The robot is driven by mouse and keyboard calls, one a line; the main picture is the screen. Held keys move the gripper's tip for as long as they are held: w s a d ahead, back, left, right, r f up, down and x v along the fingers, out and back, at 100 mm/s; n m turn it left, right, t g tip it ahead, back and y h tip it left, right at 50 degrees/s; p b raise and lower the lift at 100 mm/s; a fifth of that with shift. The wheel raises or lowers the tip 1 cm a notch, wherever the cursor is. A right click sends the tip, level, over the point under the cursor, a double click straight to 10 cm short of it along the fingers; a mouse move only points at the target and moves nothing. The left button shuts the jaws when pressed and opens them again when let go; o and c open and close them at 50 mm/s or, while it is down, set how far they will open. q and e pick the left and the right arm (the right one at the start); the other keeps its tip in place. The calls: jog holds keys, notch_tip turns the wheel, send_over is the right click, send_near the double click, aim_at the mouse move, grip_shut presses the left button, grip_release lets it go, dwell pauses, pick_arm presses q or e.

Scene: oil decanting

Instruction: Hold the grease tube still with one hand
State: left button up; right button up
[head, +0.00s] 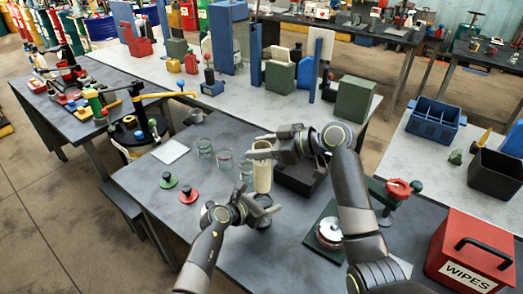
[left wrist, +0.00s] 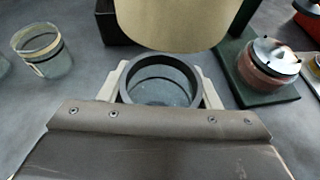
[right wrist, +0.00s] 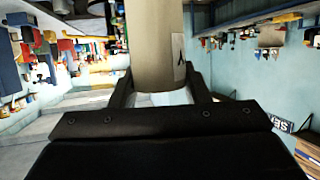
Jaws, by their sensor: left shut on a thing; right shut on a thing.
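The cream grease tube (head: 262,176) stands roughly upright above the dark table. My right gripper (head: 262,152) is shut around its upper part; in the right wrist view the tube (right wrist: 155,45) passes between the two fingers, with a label at its right side. My left gripper (head: 262,208) is lower and shut on a clear jar with a dark rim (left wrist: 162,62). In the left wrist view the bottom of the tube (left wrist: 180,22) hangs close above and beyond the jar. I cannot tell whether they touch.
Glass jars (head: 204,148) stand left of the grippers. Green (head: 167,180) and red (head: 188,194) knobbed discs lie nearer the left edge. A green-based device (head: 328,234) stands at the right, with a red WIPES box (head: 470,252) beyond.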

pick_arm(q)
jog(key=o, duration=1.2)
jog(key=shift+o, duration=0.2)
jog(key=shift+a, duration=0.1)
